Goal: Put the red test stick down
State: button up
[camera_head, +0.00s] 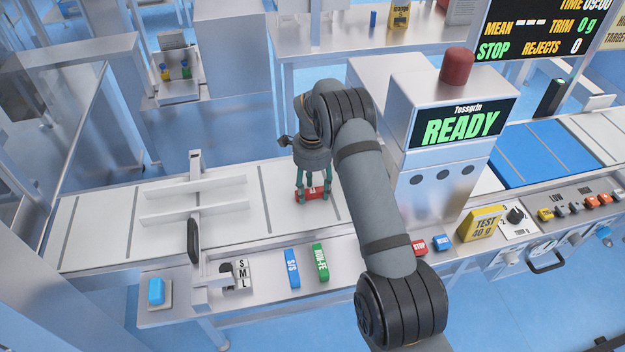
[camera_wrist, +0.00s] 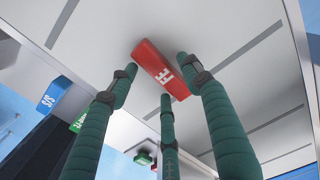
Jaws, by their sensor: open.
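The red test stick (camera_head: 304,195) lies on the white conveyor belt in the head view, left of the machine whose display says READY. It also shows in the wrist view (camera_wrist: 158,68), with white letters FE facing the camera. My gripper (camera_head: 312,190) is just above the stick. In the wrist view its green fingers (camera_wrist: 158,85) are spread around the stick, with visible gaps at the sides. The gripper is open. The head view does not show clearly whether any finger touches the stick.
A blue stick (camera_head: 292,268) and a green stick (camera_head: 320,262) lie on the front ledge. White guide rails (camera_head: 193,190) cross the belt to the left. The READY machine (camera_head: 440,150) stands close on the right. The belt (camera_head: 110,215) is clear at the far left.

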aim_at(312, 192)
jog(key=shift+w+r+b, duration=0.1)
jog(key=shift+r+b, duration=0.25)
jog(key=shift+r, duration=0.2)
notch_tip(312, 192, up, 11)
jog(key=b, duration=0.1)
